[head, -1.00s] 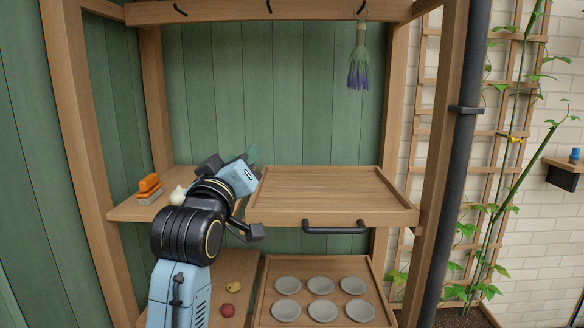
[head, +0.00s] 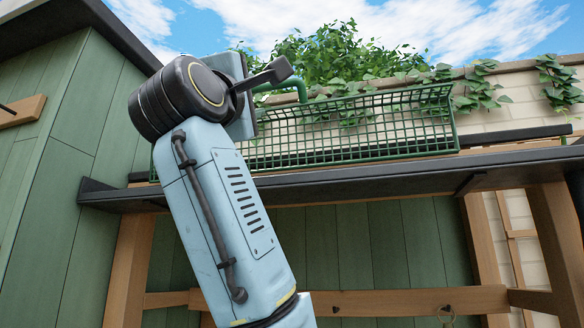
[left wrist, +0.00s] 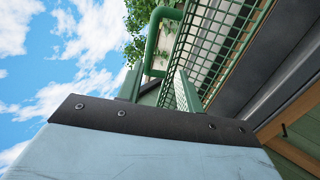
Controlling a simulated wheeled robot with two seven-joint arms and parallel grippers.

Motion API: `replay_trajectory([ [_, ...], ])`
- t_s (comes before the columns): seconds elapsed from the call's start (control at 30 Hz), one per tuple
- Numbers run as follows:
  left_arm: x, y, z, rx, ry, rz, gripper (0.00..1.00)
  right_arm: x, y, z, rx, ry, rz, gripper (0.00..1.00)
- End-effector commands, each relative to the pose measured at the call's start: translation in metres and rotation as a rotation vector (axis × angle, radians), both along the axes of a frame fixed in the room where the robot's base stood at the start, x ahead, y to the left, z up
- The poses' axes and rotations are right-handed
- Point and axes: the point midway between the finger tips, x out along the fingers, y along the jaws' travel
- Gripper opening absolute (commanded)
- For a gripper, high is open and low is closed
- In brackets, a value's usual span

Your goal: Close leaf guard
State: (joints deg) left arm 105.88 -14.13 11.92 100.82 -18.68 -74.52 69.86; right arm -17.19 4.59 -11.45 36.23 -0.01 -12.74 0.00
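The leaf guard (head: 350,132) is a green wire mesh panel above the dark gutter edge in the head view. It stands tilted up. Its green tube handle (head: 302,88) sticks out at its upper left; the handle (left wrist: 151,40) and mesh (left wrist: 222,45) also show in the left wrist view. My left gripper (left wrist: 158,88) is raised to the handle, its two green fingers apart, with the lower part of the handle showing in the gap. I cannot tell whether they touch it. In the head view my wrist hides the fingertips. My right gripper is out of view.
The dark gutter and roof edge (head: 330,184) runs across below the mesh. Wooden posts and a hook rail (head: 400,301) stand beneath it. Leafy vines (head: 335,55) and a brick wall (head: 490,119) lie behind. Open sky is above.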

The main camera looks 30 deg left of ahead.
Motion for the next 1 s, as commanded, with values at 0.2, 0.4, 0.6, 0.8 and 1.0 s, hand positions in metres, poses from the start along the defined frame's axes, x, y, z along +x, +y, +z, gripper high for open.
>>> replay_trajectory([
  [0.2,0.009,0.003,0.021,-0.01,-0.006,-0.008,0.36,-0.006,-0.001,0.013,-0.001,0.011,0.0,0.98],
  [0.4,0.042,0.01,0.047,-0.009,-0.004,-0.007,0.36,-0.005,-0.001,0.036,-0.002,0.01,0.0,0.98],
  [0.6,0.073,0.017,0.071,-0.008,-0.006,-0.007,0.36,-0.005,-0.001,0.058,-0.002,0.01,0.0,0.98],
  [0.8,0.092,0.021,0.084,-0.007,-0.008,-0.007,0.36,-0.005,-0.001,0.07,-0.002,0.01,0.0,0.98],
  [1.0,0.099,0.023,0.087,-0.008,-0.009,-0.007,0.36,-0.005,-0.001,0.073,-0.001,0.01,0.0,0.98],
])
